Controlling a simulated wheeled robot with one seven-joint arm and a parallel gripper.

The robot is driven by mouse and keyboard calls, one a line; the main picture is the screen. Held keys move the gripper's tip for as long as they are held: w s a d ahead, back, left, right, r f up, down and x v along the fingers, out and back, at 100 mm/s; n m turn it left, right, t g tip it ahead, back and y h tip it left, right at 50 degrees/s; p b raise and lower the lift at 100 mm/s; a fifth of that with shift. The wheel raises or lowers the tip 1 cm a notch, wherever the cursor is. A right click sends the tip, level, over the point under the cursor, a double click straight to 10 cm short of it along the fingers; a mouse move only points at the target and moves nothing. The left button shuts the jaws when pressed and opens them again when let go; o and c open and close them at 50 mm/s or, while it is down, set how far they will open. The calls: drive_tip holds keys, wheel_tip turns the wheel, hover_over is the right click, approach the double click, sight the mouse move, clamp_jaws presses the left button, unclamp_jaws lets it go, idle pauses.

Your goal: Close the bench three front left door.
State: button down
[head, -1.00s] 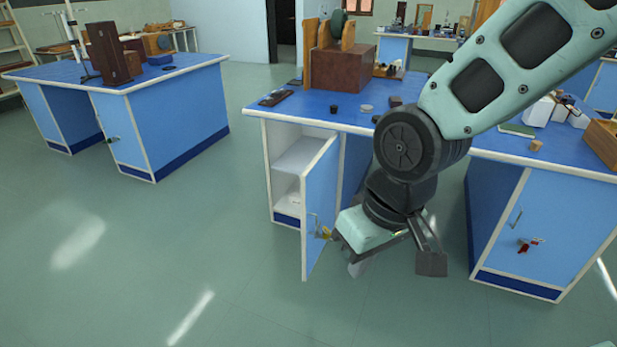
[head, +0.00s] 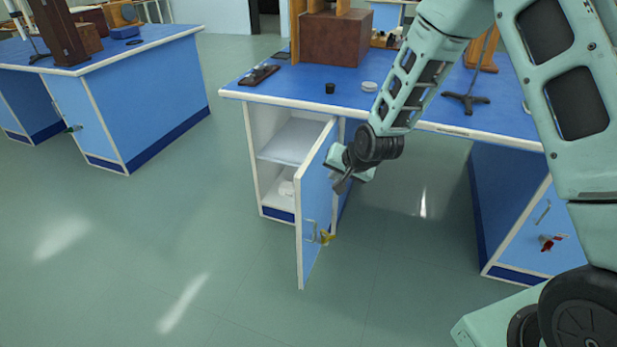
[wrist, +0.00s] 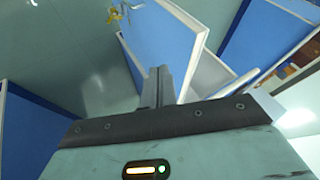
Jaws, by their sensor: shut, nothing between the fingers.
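The front left door (head: 314,205) of the middle bench stands wide open, swung out from the cabinet toward me. It is light blue with white edges, a handle and a yellow key tag (head: 327,238) low on its outer face. The door also shows in the wrist view (wrist: 165,40), with the yellow tag (wrist: 118,12) at the top. My gripper (head: 343,182) is on the outer side of the door, near its hinged side and upper half. Its fingers (wrist: 157,86) are shut and empty, close to the door; I cannot tell whether they touch it.
The open cabinet (head: 290,143) has a white shelf and a white item low inside. Small objects and a brown wooden box (head: 345,38) stand on the blue benchtop (head: 310,85). Another bench (head: 150,90) is at left. The floor left of the door is clear.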

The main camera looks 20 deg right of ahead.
sight(305, 184)
drive_tip(key=shift+w+a+f+p, duration=0.15)
drive_tip(key=shift+w+a+f, duration=0.6)
drive_tip(key=shift+w+f, duration=0.4)
drive_tip(key=shift+w+a+f+p, duration=0.1)
drive_tip(key=shift+w+a+f, duration=0.65)
drive_tip(key=shift+w+f, duration=0.4)
drive_tip(key=shift+w+a+f+p, duration=0.15)
drive_tip(key=shift+w+a+f, duration=0.6)
drive_tip(key=shift+w+f, duration=0.4)
drive_tip(key=shift+w+a+r, duration=0.1)
drive_tip(key=shift+r, duration=0.05)
